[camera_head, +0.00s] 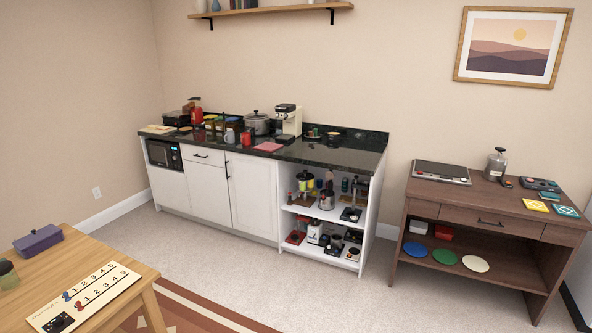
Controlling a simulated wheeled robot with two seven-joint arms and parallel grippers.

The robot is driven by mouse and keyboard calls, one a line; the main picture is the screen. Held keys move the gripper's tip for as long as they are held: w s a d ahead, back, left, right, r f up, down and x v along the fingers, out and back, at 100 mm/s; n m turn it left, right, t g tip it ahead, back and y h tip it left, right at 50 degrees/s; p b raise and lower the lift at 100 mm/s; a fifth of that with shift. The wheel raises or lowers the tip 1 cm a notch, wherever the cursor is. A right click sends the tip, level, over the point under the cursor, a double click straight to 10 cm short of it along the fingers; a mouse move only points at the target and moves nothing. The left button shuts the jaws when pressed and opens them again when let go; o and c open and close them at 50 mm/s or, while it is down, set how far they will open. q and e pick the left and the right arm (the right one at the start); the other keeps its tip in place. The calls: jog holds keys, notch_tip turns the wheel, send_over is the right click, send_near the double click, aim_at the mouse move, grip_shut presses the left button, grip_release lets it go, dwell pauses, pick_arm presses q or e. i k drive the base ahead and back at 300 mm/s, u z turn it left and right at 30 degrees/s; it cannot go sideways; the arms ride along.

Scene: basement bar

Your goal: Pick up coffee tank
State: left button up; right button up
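I cannot tell for sure which object is the coffee tank. A grey metal tank-like canister (496,165) with a dark top stands upright on the brown wooden desk (470,202) at the right. A cream and black coffee machine (288,121) stands on the black counter (325,153) against the back wall. Several small appliances and containers fill the open shelves (283,228) below the counter's right end; they are too small to tell apart well. Neither of my grippers is in view.
A light wooden table (128,268) with a purple box (38,240) and a number board (83,298) is at the lower left. Counter items include a grey pot (258,122) and a red mug (246,138). Carpeted floor (330,285) is clear before the counter and desk.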

aim_at(279, 121)
jog(key=u, duration=0.1)
jog(key=i, duration=3.65)
jog(key=u, duration=0.1)
